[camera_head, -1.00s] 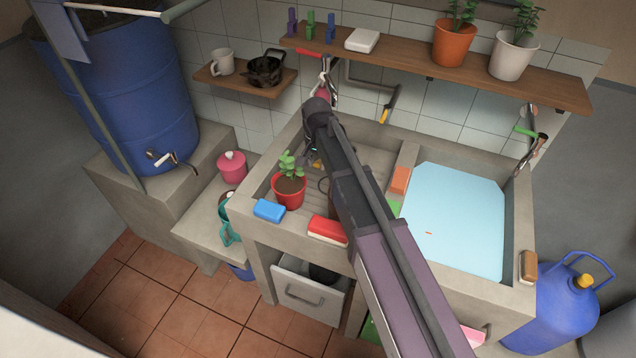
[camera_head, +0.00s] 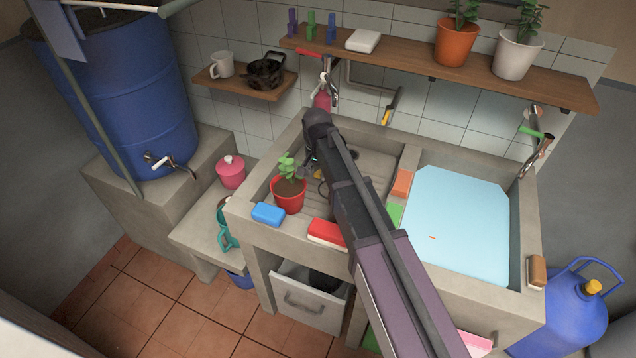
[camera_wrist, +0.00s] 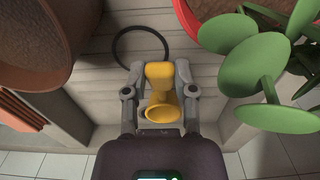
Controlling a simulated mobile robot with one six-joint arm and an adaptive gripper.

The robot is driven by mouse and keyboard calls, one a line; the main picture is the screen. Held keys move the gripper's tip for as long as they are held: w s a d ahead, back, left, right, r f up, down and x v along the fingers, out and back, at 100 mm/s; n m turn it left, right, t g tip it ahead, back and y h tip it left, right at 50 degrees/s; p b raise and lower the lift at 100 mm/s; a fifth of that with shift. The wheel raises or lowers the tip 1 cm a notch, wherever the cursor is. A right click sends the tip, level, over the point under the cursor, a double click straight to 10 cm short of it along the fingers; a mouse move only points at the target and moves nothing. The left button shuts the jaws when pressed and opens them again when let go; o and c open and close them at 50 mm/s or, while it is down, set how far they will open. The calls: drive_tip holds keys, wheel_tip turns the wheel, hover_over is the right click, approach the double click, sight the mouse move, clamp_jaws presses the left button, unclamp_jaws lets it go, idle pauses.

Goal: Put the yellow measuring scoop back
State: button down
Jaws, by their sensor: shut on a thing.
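The yellow measuring scoop (camera_wrist: 163,112) is between the two fingers of my gripper (camera_wrist: 160,80) in the wrist view. The fingers are shut on it, one on each side. Its round rim faces the camera, and its other end points toward the ribbed washboard (camera_wrist: 195,70) beyond. A dark ring (camera_wrist: 140,30) lies on the washboard just past the scoop. In the head view my arm hides most of the gripper and the scoop, which are over the left basin near the potted plant.
A red pot with a leafy plant (camera_head: 289,193) stands close on one side; a brown pot (camera_wrist: 35,45) is on the other. A blue sponge (camera_head: 268,213) and red brush (camera_head: 327,233) sit on the front edge. The water-filled basin (camera_head: 455,230) is at right.

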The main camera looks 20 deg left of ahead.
drive_tip(key=shift+f+b, duration=1.3)
drive_tip(key=shift+f, duration=0.45)
drive_tip(key=shift+c, duration=2.1)
unclamp_jaws()
drive_tip(key=shift+r, duration=0.2)
wheel_tip(320, 180, up, 12)
drive_tip(key=p, duration=1.2)
drive_tip(key=shift+s, duration=0.1)
